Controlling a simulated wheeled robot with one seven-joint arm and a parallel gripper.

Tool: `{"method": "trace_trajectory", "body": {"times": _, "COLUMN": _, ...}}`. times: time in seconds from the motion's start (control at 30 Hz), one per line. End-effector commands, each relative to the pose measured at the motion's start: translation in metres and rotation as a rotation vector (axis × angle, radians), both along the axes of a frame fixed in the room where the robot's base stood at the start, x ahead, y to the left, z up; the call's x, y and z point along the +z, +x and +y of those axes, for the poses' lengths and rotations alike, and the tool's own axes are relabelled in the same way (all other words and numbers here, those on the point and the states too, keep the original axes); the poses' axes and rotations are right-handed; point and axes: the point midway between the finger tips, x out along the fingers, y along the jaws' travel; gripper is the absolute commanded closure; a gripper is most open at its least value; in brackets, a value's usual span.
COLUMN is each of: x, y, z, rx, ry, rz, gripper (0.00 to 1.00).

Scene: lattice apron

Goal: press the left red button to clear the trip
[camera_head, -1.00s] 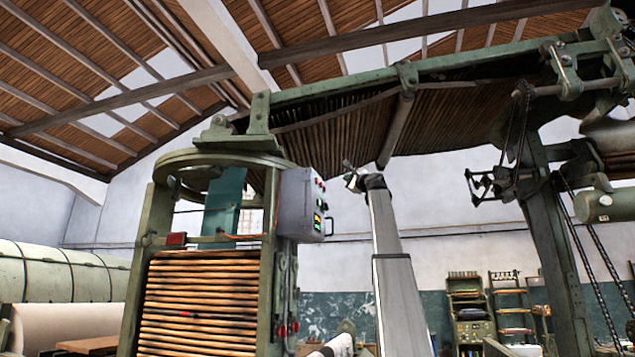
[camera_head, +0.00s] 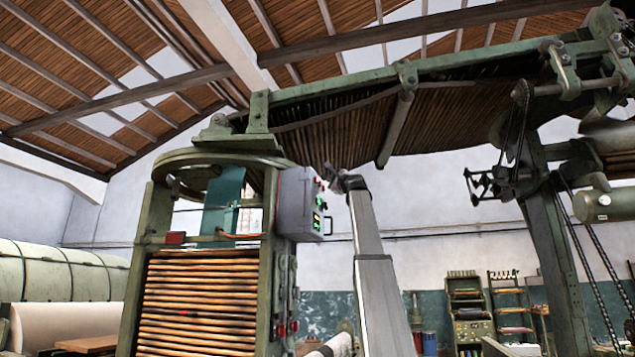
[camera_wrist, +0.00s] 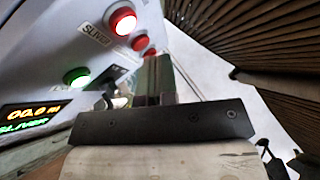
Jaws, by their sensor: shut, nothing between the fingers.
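The grey control box (camera_head: 298,205) hangs on the green machine post in the head view. In the wrist view its face shows a row of red buttons. The leftmost red button (camera_wrist: 123,21) is lit, beside a label that seems to read SLIVER. A second red button (camera_wrist: 140,43) and a third (camera_wrist: 150,52) sit farther along the row, both darker. A green lit button (camera_wrist: 76,77) is lower left. My gripper (camera_wrist: 153,66) is shut and empty, its tips near the far end of the row; contact cannot be told. In the head view my gripper (camera_head: 331,172) is right beside the box's upper corner.
A lit display (camera_wrist: 30,117) is on the box below the green button. A slatted wooden lattice (camera_head: 340,125) slopes close above my gripper. The green frame (camera_head: 150,240) with wooden slats stands below and left. Open air lies right of my arm.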

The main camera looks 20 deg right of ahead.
Motion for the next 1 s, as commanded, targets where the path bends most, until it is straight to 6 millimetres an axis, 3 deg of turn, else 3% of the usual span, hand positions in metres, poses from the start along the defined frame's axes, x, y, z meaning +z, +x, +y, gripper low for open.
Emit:
{"method": "trace_trajectory", "body": {"times": 0.3, "x": 0.000, "y": 0.010, "z": 0.015, "rx": 0.000, "ry": 0.000, "rz": 0.000, "gripper": 1.00}}
{"method": "trace_trajectory", "body": {"times": 1.0, "x": 0.000, "y": 0.010, "z": 0.015, "rx": 0.000, "ry": -0.001, "rz": 0.000, "gripper": 1.00}}
